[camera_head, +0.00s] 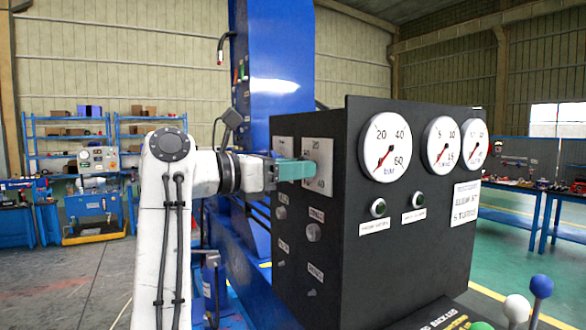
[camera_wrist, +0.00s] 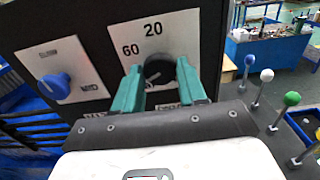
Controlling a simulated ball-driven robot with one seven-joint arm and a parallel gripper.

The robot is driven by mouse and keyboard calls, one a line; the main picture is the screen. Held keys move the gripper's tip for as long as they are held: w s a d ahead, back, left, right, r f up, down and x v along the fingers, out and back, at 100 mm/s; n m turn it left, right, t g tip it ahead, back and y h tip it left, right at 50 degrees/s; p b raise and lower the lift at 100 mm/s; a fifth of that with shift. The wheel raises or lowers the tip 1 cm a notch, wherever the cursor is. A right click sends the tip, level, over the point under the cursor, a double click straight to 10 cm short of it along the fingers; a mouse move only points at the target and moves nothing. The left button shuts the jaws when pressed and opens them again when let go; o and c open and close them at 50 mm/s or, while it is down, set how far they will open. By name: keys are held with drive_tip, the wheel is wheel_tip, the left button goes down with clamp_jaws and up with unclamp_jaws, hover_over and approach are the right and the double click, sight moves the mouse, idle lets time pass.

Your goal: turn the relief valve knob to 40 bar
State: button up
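The black relief valve knob (camera_wrist: 157,72) sits on a white dial plate (camera_wrist: 181,24) marked 20 and 60 in the wrist view. My gripper (camera_wrist: 159,66) has its teal fingers on either side of the knob; I cannot tell whether both touch it. The right finger covers part of the plate, and no 40 shows there. The knob's pointer direction is unclear. In the head view my gripper (camera_head: 296,169) reaches the plate (camera_head: 325,150) on the box's left side and hides the knob. The bar gauge (camera_head: 385,148) has its red needle pointing lower left.
A blue knob (camera_wrist: 54,86) on another plate is left of the fingers. The black control box (camera_head: 400,240) carries two more gauges (camera_head: 441,143) (camera_head: 473,140) and small lamps. Coloured ball levers (camera_head: 541,286) stand at the front right. A blue column (camera_head: 270,70) rises behind.

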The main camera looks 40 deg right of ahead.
drive_tip(key=c, duration=0.6)
drive_tip(key=shift+f+b, duration=0.1)
drive_tip(key=shift+b, duration=0.35)
drive_tip(key=shift+n, duration=0.3)
drive_tip(key=o, duration=1.1)
drive_tip(key=a+b, duration=0.1)
drive_tip(key=a, duration=0.2)
drive_tip(key=w+a+b, duration=0.1)
drive_tip(key=a, duration=0.3)
drive_tip(key=w+a+b, duration=0.1)
drive_tip(key=a, duration=0.2)
drive_tip(key=shift+w+a, duration=0.1)
drive_tip(key=shift+a, duration=0.2)
